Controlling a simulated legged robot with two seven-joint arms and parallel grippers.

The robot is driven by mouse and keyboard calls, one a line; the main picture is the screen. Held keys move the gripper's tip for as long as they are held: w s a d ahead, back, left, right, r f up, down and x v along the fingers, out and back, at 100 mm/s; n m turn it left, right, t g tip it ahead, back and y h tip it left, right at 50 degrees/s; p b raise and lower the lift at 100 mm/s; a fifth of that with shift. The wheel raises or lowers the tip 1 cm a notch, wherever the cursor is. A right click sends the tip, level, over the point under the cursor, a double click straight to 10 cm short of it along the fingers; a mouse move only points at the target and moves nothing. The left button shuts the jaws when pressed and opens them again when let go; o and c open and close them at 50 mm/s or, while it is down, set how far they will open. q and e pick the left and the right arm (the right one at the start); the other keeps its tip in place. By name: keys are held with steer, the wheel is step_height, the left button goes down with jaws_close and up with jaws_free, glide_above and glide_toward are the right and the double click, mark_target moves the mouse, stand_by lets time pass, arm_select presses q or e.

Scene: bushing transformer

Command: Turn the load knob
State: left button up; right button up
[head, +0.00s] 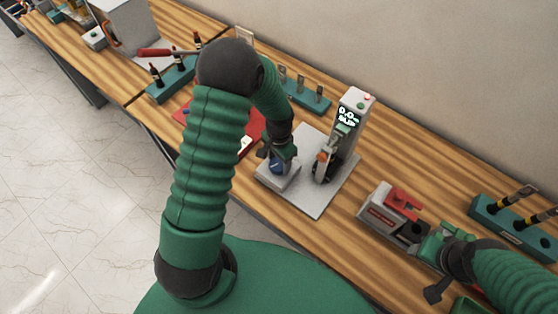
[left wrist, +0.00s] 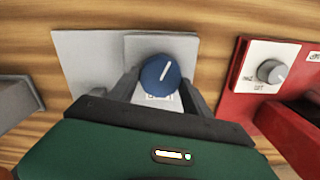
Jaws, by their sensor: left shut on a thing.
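The load knob (left wrist: 160,75) is blue and round with a white pointer line. In the left wrist view its line leans up and to the right. It sits on a pale grey block on a light grey base plate (head: 315,205). In the head view the knob (head: 277,167) is partly hidden by my left gripper (head: 279,160). My left gripper (left wrist: 158,88) is shut on the knob, one finger at each side of it. A label below the knob is partly hidden. My right gripper (head: 437,270) is at the right of the head view, beside a grey and red device; its fingers are unclear.
A grey upright unit (head: 350,115) with a lit display stands on the plate. A red panel (left wrist: 240,85) with a grey knob (left wrist: 271,71) lies close by. The grey and red device (head: 390,215) and green tool racks (head: 305,95) stand along the wooden bench.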

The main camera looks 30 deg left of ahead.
mark_target(279, 161)
arm_select(q)
steer(key=shift+w+a+r+n, duration=0.1)
steer(key=shift+w+n, duration=0.05)
steer(key=shift+n, duration=0.8)
steer(key=shift+w+r+n, duration=0.1)
steer(key=shift+n, duration=0.85)
steer(key=o, duration=1.4)
steer(key=shift+f, duration=0.15)
step_height(279, 161, up, 17)
steer(key=b, duration=0.2)
steer(key=shift+f+b, duration=0.15)
steer(key=shift+b, duration=0.25)
